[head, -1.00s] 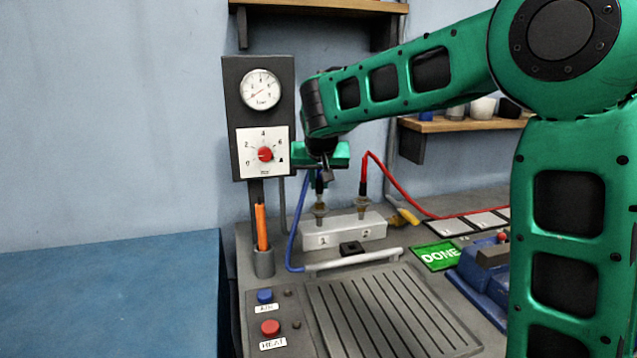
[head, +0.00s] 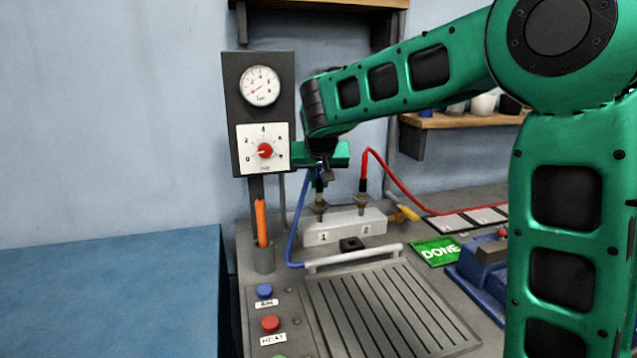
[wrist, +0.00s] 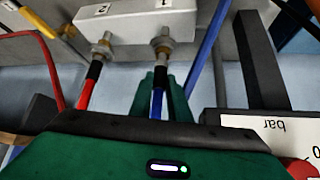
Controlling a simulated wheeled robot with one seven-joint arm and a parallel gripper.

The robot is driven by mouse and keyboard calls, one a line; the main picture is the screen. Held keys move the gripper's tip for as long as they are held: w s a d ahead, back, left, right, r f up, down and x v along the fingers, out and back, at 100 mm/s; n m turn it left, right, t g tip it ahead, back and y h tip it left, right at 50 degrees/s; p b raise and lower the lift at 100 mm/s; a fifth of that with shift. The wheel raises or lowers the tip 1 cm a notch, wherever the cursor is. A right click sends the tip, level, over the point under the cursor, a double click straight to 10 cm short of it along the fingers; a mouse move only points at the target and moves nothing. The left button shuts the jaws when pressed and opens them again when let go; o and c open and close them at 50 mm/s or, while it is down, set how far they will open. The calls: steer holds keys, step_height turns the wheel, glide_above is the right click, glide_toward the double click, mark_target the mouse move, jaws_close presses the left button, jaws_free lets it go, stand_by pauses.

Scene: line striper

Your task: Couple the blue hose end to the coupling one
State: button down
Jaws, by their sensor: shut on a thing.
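The blue hose (head: 294,237) loops up from the bench to its dark end (head: 319,186), which also shows in the wrist view (wrist: 159,77). My gripper (head: 321,178) is shut on this end and holds it upright over coupling one (head: 320,208). In the wrist view, the end lines up with the metal fitting of coupling one (wrist: 163,44) and appears to meet it. I cannot tell whether it is fully seated. My green fingers (wrist: 160,96) partly hide the hose.
The red hose (head: 400,188) stands on coupling two (head: 361,203), close to the right. A dark gauge panel (head: 236,115) rises at the left, with an orange stick (head: 261,223) in a holder below. A white bar handle (head: 352,256) lies in front of the block (head: 343,226).

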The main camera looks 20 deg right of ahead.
steer(key=shift+f, duration=0.85)
steer(key=c, duration=1.6)
jaws_free()
steer(key=shift+o, duration=0.7)
steer(key=shift+o, duration=0.9)
steer(key=v, duration=0.7)
